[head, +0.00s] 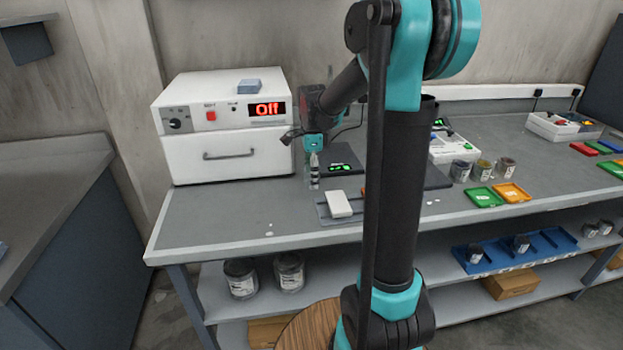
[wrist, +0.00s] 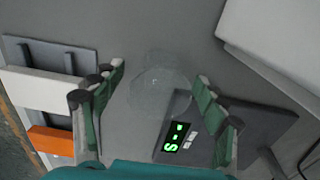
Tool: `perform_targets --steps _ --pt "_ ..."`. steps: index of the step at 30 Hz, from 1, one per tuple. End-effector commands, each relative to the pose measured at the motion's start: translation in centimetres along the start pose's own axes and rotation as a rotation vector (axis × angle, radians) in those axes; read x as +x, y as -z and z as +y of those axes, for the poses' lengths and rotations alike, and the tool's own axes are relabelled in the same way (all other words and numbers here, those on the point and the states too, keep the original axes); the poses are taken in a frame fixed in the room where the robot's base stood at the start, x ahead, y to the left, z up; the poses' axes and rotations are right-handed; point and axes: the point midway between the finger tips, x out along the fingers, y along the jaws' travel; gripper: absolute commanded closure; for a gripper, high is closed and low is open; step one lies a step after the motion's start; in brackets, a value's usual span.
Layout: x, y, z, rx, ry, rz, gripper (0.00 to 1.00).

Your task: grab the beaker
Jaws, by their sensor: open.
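The beaker (wrist: 158,88) is clear glass and shows faintly in the wrist view as a round outline on the grey bench. My gripper (wrist: 158,74) is open, with one green-padded finger on each side of that outline. No contact with the glass is visible, and I cannot tell the exact height of the fingertips against it. In the head view, my gripper (head: 314,178) points down at the bench in front of the white oven's right side. The beaker is hard to make out there.
A scale (head: 342,167) with a green display stands right beside the gripper; it also shows in the wrist view (wrist: 178,137). The white oven (head: 232,158) reading "Off" is to the left. A white block (head: 339,205) lies in front. Jars and coloured trays are farther right.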

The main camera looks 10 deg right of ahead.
Motion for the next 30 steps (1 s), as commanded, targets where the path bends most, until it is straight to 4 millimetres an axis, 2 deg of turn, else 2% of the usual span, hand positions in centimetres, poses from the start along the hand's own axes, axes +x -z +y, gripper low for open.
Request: perform_targets --steps 8,19,30 --pt "0.27 0.0 0.03 0.0 0.0 0.0 0.28" --pt "0.24 0.01 0.03 0.0 0.0 0.0 0.74" --pt "-0.16 0.0 0.01 0.0 0.0 0.0 0.76"
